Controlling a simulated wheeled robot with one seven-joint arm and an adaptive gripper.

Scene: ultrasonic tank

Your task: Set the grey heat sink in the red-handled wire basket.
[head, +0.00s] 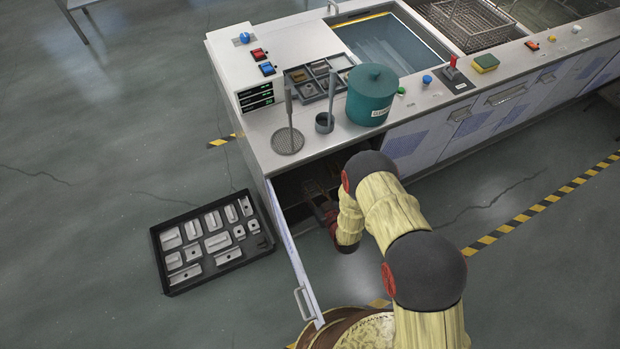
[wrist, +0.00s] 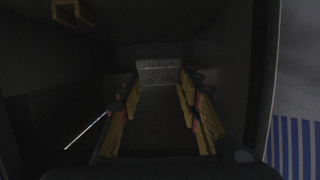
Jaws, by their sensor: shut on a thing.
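My arm reaches through the open door into the dark cabinet (head: 290,188) under the counter. In the wrist view my gripper (wrist: 159,90) has its yellow fingers shut on a pale grey speckled block, which I take to be the grey heat sink (wrist: 159,72). The block sits between the fingertips; its fins are too dark to make out. A wire mesh basket (head: 472,24) stands in the tank at the top right of the head view. I cannot make out a red handle on it.
The open cabinet door (head: 296,270) stands left of my arm. A black tray (head: 210,241) of several grey parts lies on the floor. A teal pot (head: 371,95), a mesh skimmer (head: 289,138) and a parts organizer (head: 318,78) stand on the counter.

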